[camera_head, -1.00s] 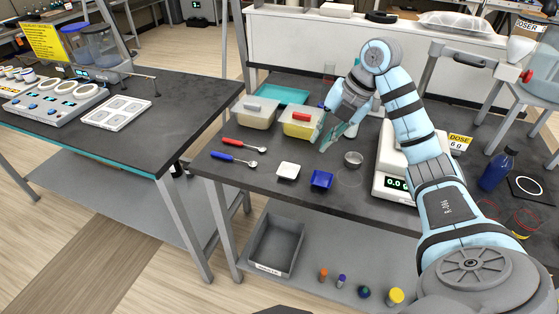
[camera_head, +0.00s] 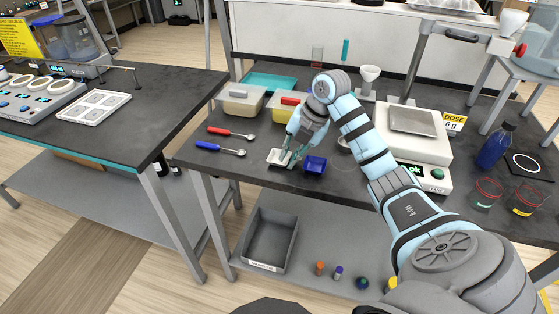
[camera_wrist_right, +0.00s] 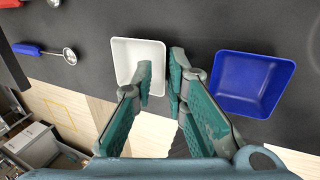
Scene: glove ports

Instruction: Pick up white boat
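The white boat (camera_head: 279,155) is a small square open dish on the dark bench, left of the blue boat (camera_head: 316,165). My right gripper (camera_head: 291,156) reaches down at the white boat's right side. In the right wrist view, the white boat (camera_wrist_right: 130,62) appears empty. One finger of my right gripper (camera_wrist_right: 160,75) is over its inside, and the other is outside its right wall, between the two boats. The fingers are parted, with that wall between them; contact cannot be told. My left gripper is out of view.
A red-handled spoon (camera_head: 231,133) and a blue-handled spoon (camera_head: 220,149) lie left of the boats. Lidded tubs (camera_head: 243,103) stand behind. A scale (camera_head: 413,135) is to the right, partly behind my arm. A grey bin (camera_head: 270,240) sits on the lower shelf.

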